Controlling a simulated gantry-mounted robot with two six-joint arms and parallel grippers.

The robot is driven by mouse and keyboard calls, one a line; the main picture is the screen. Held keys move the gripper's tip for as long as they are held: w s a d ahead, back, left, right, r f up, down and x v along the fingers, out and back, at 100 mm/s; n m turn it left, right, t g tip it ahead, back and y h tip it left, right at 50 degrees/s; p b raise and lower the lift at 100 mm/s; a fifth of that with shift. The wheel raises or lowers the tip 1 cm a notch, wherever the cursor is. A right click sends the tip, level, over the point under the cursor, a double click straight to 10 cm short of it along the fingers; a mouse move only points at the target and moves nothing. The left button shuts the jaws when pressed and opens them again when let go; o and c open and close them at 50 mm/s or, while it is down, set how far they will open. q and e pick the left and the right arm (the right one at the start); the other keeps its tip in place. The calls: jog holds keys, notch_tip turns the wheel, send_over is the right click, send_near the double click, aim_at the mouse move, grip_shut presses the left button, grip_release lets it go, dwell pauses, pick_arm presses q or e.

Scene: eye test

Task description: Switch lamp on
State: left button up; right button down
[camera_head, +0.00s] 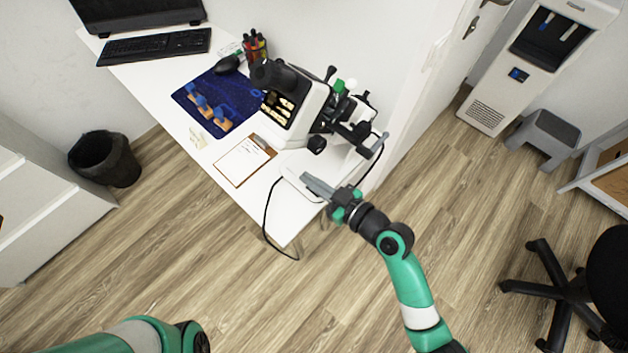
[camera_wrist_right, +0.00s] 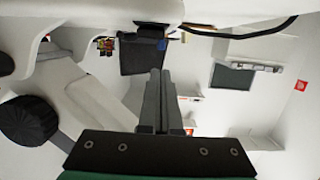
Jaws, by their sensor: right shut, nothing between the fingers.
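The lamp looks to be the white and black eye-exam instrument (camera_head: 312,108) on the right end of the white table. It has black eyepieces, knobs and a white base; I cannot make out its switch or whether it is lit. My right gripper (camera_head: 309,182) is at the table's front right corner, over or beside the instrument's base, its fingers together and empty. In the right wrist view the shut fingers (camera_wrist_right: 157,75) point forward, with a black knob (camera_wrist_right: 28,120) at the left and white parts above. Contact with the base cannot be told. Only my left arm shows, without its gripper.
A clipboard (camera_head: 240,163), a blue mat (camera_head: 190,92) with small items, a pen cup (camera_head: 256,49) and a keyboard (camera_head: 155,47) lie on the table (camera_head: 150,85). A black cable (camera_head: 266,218) hangs off the front edge. A wall stands right behind the instrument.

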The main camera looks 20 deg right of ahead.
pick_arm(q)
notch_tip(320, 180, up, 3)
jog(key=shift+r+p, duration=0.1)
jog(key=shift+p, duration=0.65)
pick_arm(e)
jog(key=r+v, duration=0.2)
jog(key=v, duration=0.8)
jog(key=shift+w, duration=0.25)
jog(key=shift+a, duration=0.1)
